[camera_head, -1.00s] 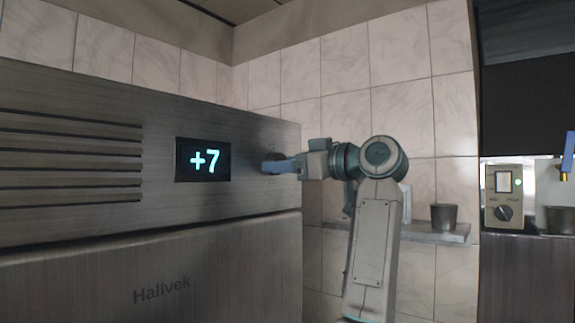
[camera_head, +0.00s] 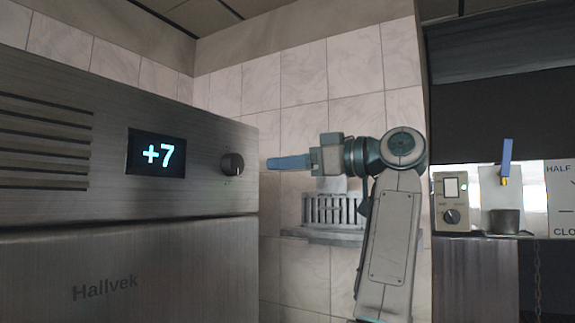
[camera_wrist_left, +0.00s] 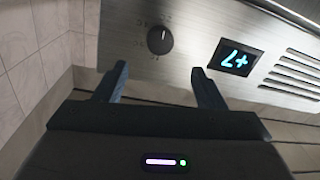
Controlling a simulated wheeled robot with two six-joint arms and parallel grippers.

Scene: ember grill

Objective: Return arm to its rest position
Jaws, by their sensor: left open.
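My left gripper (camera_head: 285,163) is in the middle of the head view, its blue-grey fingers pointing left towards the steel appliance (camera_head: 70,250). The fingertips are just right of the appliance's dark round knob (camera_head: 232,164), and a gap shows between them. In the left wrist view the two fingers (camera_wrist_left: 160,85) are spread apart with nothing between them. The knob (camera_wrist_left: 160,40) lies beyond them, apart from both. The lit display (camera_head: 157,154) reads +7. My right gripper is not in view.
A wall shelf with a slotted rack (camera_head: 335,208) is behind my arm. At the right are a beige control box (camera_head: 451,203), a small metal cup (camera_head: 503,221) and a blue upright piece with a yellow end (camera_head: 506,163). Tiled wall (camera_head: 300,85) closes the back.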

